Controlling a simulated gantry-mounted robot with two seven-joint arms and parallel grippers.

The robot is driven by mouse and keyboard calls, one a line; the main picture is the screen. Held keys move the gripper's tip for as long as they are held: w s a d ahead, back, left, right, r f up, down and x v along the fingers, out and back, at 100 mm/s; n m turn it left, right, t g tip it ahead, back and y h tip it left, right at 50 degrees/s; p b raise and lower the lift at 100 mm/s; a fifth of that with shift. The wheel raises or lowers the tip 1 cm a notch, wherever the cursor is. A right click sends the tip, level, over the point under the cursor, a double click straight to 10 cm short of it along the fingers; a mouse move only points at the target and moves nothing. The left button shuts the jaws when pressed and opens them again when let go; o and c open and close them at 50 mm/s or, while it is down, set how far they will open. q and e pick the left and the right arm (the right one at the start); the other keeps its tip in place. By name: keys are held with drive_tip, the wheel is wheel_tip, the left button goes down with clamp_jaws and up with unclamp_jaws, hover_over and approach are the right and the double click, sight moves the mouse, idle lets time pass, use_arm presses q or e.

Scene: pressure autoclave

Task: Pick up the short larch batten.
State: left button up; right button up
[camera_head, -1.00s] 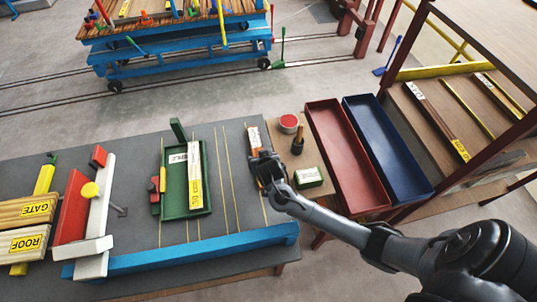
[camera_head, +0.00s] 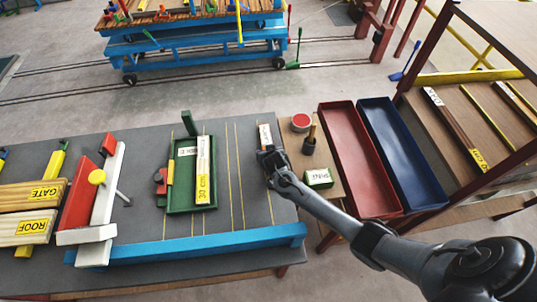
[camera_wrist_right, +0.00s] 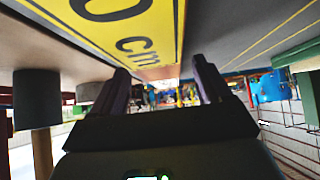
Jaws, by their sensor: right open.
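A short batten (camera_head: 265,134) with a white label lies near the right edge of the grey bench, partly hidden by my right gripper (camera_head: 271,158). In the right wrist view a large yellow label (camera_wrist_right: 150,45) ending in "0 cm" fills the top, very close to the open fingers (camera_wrist_right: 162,76). The fingers stand apart at the label's near end; I cannot tell whether they touch the batten. Another batten (camera_head: 203,170), with a yellow cm label, lies in a green tray (camera_head: 177,207) to the left. My left gripper is not in view.
A red tray (camera_head: 340,150) and a blue tray (camera_head: 390,140) stand to the right. A red-topped tin (camera_head: 301,122), a dark cup (camera_head: 309,146) and a green box (camera_head: 319,178) are beside the gripper. A blue rail (camera_head: 200,245) runs along the bench's front.

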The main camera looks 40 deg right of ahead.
drive_tip(key=shift+c, duration=0.3)
drive_tip(key=c, duration=1.2)
drive_tip(key=shift+c, duration=0.2)
